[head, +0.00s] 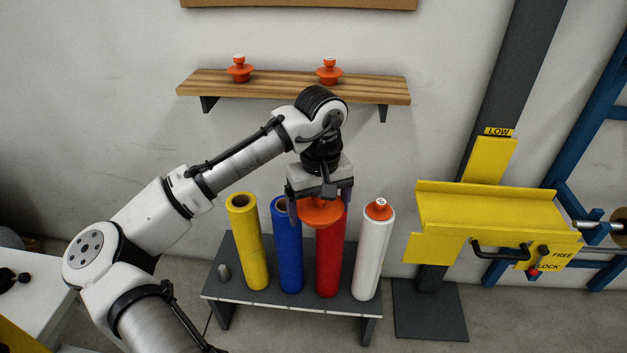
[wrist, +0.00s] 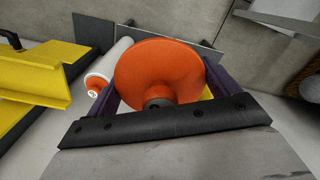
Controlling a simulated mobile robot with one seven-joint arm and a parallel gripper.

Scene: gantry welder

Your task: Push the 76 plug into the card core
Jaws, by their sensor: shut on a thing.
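My gripper (head: 319,196) is shut on an orange plug (head: 320,213) with a wide round flange. In the wrist view the plug (wrist: 160,68) sits between the two dark fingers, and no number on it can be read. In the head view it appears over the top of the red roll (head: 329,255), whose core opening is hidden. I cannot tell whether the plug touches that roll. Open card cores show in the yellow roll (head: 247,245) and the blue roll (head: 287,250). The white roll (head: 373,260) has an orange plug (head: 379,209) in its top.
The rolls stand upright in a row on a dark grey stand (head: 232,278). Two orange plugs (head: 239,70) (head: 329,71) stand on a wooden wall shelf (head: 290,87) behind my arm. A yellow cradle (head: 490,212) with a black handle is at the right.

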